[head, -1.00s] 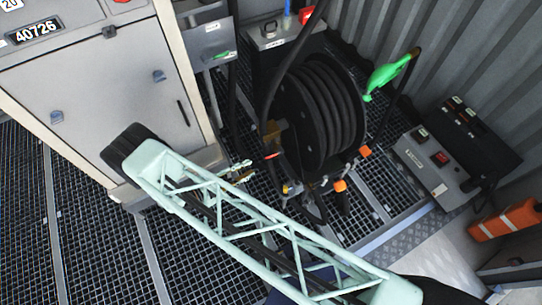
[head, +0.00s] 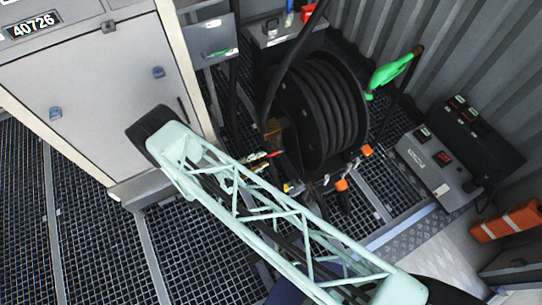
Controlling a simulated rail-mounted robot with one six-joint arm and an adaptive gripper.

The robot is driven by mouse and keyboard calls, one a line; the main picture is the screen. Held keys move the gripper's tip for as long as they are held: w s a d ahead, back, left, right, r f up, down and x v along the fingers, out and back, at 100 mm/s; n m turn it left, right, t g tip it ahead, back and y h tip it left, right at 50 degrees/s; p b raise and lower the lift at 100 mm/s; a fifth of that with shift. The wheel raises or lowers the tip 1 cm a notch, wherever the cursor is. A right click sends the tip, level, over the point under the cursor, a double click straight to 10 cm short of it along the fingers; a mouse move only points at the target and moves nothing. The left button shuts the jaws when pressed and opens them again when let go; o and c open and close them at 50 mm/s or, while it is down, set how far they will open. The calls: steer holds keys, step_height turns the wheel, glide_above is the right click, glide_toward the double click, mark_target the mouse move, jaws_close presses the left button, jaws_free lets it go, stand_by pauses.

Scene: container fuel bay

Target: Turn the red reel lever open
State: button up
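The black hose reel (head: 322,110) stands at the back centre in the head view. A small red lever (head: 272,154) shows at its lower left, next to brass-coloured fittings (head: 257,161). The lever is small in the picture, and I cannot tell its exact setting. My pale green lattice arm link crosses the lower middle, just below and left of the lever. I cannot make out my gripper; it seems hidden behind the arm link. No contact with the lever can be seen.
A grey cabinet (head: 95,95) stands at the left. A green fuel nozzle (head: 390,73) hangs right of the reel. A grey control box (head: 437,165) and an orange case (head: 506,221) lie at the right. The grating floor (head: 100,245) is clear at lower left.

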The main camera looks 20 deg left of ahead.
mark_target(271, 155)
steer(key=shift+b+x, duration=0.5)
steer(key=shift+x, duration=2.5)
steer(key=shift+c, duration=0.7)
jaws_close()
